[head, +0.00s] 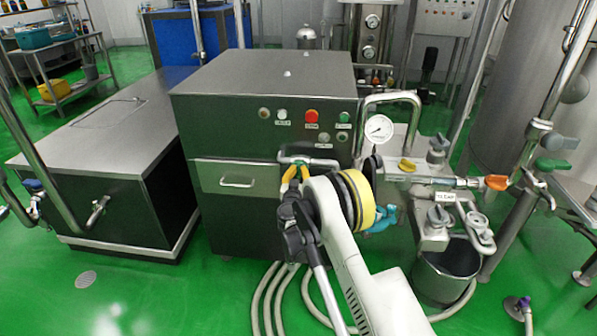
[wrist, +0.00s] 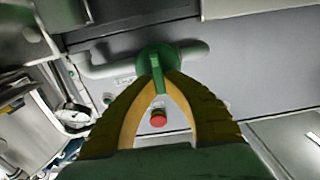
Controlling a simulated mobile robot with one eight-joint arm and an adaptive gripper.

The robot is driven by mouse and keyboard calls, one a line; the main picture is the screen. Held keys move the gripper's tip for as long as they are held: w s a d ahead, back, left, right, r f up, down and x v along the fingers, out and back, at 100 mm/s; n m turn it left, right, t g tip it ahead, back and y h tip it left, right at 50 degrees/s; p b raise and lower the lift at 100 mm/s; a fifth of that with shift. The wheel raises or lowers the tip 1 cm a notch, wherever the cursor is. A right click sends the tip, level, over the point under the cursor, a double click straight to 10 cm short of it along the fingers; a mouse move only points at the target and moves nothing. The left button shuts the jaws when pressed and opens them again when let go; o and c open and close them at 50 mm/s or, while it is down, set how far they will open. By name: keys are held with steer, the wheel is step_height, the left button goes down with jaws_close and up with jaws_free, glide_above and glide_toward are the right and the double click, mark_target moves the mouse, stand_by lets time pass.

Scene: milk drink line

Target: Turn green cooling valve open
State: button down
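The green valve (wrist: 156,62) is in the wrist view, mounted on a grey bent pipe (wrist: 100,70) along the cabinet's front. Its narrow green handle points from the round hub down toward my gripper in that view. My gripper (wrist: 158,82) has its two yellow fingers converging on the handle, one on each side, with the tips near the hub. The fingers appear closed on it, though the exact contact is partly hidden. In the head view my gripper (head: 296,171) is at the short pipe (head: 308,160) on the cabinet front; the valve is mostly hidden there.
The dark cabinet (head: 263,105) stands behind my gripper, with a red button (head: 311,117) and a drawer (head: 236,178). A gauge (head: 379,128), a yellow handle (head: 407,165) and an orange handle (head: 497,183) are to the right. Hoses (head: 270,300) lie on the floor below my arm.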

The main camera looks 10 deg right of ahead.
stand_by(0.4)
steer(key=shift+w+a+f+n, duration=0.1)
steer(key=shift+a+f+n, duration=0.15)
steer(key=shift+n, duration=2.75)
steer(key=shift+w+a+f+n, duration=0.1)
steer(key=shift+a+f+n, duration=0.15)
steer(key=shift+n, duration=2.75)
steer(key=shift+w+a+f+n, duration=0.1)
steer(key=shift+a+f+n, duration=0.15)
steer(key=shift+n, duration=2.75)
steer(key=shift+d, duration=0.1)
steer(key=c, duration=1.5)
jaws_free()
steer(key=shift+s, duration=0.1)
